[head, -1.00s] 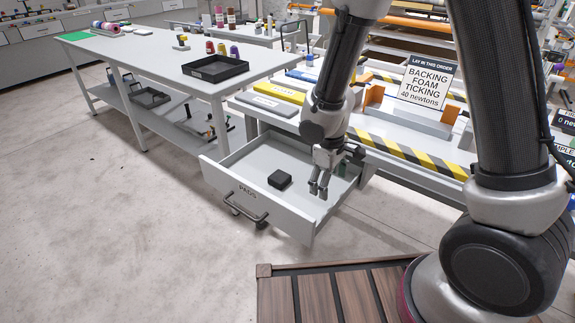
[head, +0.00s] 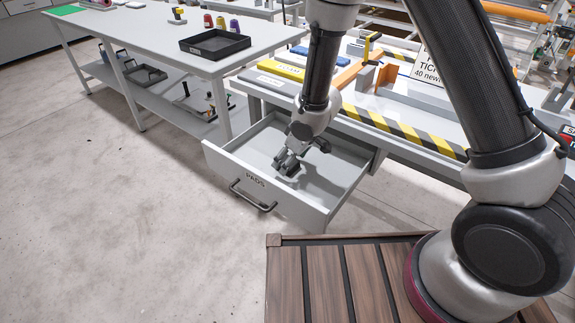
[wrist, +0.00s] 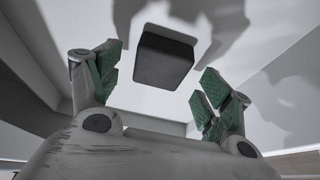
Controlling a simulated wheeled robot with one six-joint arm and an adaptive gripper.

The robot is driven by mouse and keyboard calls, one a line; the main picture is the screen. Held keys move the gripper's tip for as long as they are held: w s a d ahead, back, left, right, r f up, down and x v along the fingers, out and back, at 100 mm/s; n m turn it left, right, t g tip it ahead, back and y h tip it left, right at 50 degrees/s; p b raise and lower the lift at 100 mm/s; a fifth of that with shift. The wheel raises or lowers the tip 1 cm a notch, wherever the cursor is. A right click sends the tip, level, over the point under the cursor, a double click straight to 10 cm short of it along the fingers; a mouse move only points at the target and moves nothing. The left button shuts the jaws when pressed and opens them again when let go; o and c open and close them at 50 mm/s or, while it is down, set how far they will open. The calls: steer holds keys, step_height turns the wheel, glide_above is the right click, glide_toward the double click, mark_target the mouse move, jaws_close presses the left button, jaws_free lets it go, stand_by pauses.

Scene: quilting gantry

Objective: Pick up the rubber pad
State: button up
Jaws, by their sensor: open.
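The rubber pad (wrist: 163,57) is a small black block on the pale floor of the open drawer labelled PADS (head: 228,166). In the wrist view it lies ahead of my gripper (wrist: 158,70), in line with the gap between the two green-padded fingers. The fingers are apart, and nothing is held. In the head view my gripper (head: 287,163) points down inside the drawer, and I cannot tell the pad apart from the dark fingers there. Whether the fingertips reach down to the pad's sides is unclear.
Drawer walls stand around my gripper. A workbench with yellow-black striped edging (head: 395,127) rises behind the drawer. A grey table (head: 150,38) with a black tray (head: 215,44) and thread spools (head: 221,23) stands at the left. The floor at left is clear.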

steer(key=shift+w+a+f, duration=0.15)
steer(key=shift+f, duration=0.5)
steer(key=c, duration=1.2)
steer(key=shift+o, duration=0.2)
